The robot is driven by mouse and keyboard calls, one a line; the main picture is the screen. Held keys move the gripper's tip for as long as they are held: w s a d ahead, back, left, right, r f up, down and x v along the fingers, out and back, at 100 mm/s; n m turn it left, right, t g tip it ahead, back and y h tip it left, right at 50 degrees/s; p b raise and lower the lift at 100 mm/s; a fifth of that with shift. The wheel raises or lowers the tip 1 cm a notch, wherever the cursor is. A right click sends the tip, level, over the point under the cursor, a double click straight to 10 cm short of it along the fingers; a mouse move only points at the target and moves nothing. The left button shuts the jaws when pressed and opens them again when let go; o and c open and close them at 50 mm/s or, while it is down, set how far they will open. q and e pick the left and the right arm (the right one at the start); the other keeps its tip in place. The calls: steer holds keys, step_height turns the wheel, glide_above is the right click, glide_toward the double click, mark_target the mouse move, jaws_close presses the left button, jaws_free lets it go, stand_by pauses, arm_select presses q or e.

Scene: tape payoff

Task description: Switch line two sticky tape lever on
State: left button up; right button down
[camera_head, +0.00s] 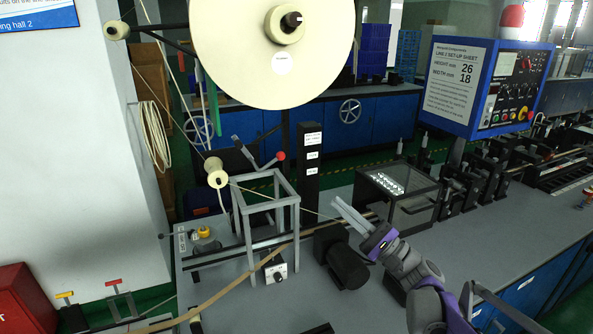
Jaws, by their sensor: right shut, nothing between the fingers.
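A lever with a red ball knob (281,156) sticks up to the right from its pivot, behind the grey frame and left of a black post (309,190) with small white labels. I cannot read the labels, so I cannot tell which line or position they mark. A yellow knob (204,232) sits on a plate at the table's left end. My right gripper (340,204) is shut and empty, right of and below the red knob and apart from it, above the grey table. My left gripper is not in view.
A large cream tape reel (272,45) hangs above. A grey metal frame (271,207) and a dark motor (347,266) stand near my right gripper. A clear-sided box (412,212) and a blue control panel (483,88) are at right. The table's (480,235) right part has free room.

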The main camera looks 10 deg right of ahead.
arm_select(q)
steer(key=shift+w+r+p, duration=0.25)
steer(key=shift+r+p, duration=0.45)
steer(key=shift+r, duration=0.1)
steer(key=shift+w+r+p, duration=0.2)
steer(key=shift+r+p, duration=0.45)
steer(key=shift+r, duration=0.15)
arm_select(e)
steer(key=s+a+r+x, duration=0.1)
steer(key=s+x, duration=0.1)
steer(key=x, duration=1.1)
steer(key=shift+s+r, duration=0.2)
steer(key=shift+s, duration=0.05)
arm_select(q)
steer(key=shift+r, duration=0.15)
arm_select(e)
steer(key=shift+r, duration=0.1)
arm_select(q)
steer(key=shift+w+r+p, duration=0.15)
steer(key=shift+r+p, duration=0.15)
steer(key=shift+p, duration=0.05)
arm_select(e)
steer(key=shift+d+r+n+g, duration=0.1)
steer(key=shift+r+n+g, duration=0.05)
steer(key=shift+n+g, duration=0.4)
